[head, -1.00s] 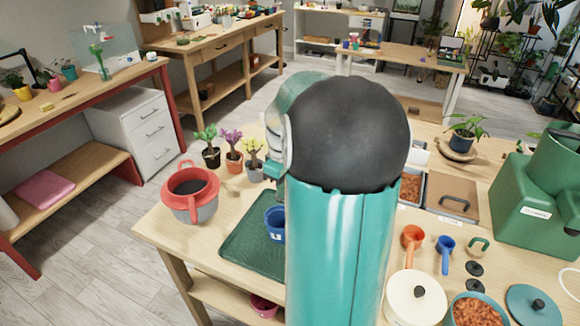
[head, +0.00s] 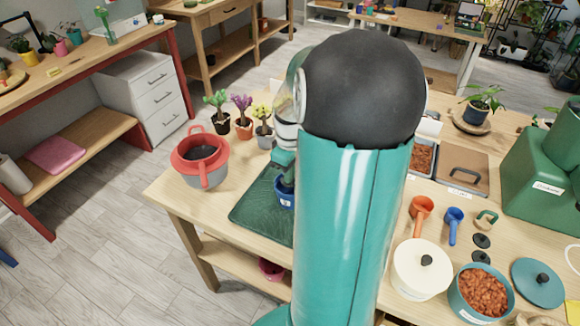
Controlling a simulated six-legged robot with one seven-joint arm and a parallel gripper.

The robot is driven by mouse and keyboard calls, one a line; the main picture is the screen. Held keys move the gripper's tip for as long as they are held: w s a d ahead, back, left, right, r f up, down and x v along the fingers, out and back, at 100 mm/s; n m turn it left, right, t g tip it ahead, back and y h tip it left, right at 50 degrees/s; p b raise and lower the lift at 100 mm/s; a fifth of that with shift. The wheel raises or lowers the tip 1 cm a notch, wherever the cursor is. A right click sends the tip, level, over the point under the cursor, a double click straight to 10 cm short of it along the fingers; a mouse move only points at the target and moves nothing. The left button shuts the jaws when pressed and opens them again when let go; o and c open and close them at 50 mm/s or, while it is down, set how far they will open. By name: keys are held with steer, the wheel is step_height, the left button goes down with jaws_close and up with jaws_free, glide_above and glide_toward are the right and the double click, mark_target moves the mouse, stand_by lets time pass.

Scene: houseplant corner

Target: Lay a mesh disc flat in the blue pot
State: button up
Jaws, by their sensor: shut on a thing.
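The blue pot (head: 284,201) stands on the dark green mat (head: 246,219), its right part hidden behind my arm. My gripper (head: 285,181) is over the pot's mouth, fingers pointing down, the tips at or just inside the rim. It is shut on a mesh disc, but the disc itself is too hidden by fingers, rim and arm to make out. I cannot tell how the disc is tilted or whether it touches the pot's floor. Two small dark discs (head: 481,240) lie on the table at the right, below the blue scoop.
A red-and-grey pot (head: 202,177) stands left of the mat. Several small potted plants (head: 242,130) stand behind it. At right are an orange scoop (head: 419,221), a blue scoop (head: 453,226), a cream lidded pot (head: 421,283) and a bowl of brown pellets (head: 482,292).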

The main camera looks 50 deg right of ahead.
mark_target(290, 190)
steer(key=shift+f, duration=3.7)
steer(key=o, duration=0.7)
steer(key=shift+r, duration=5.05)
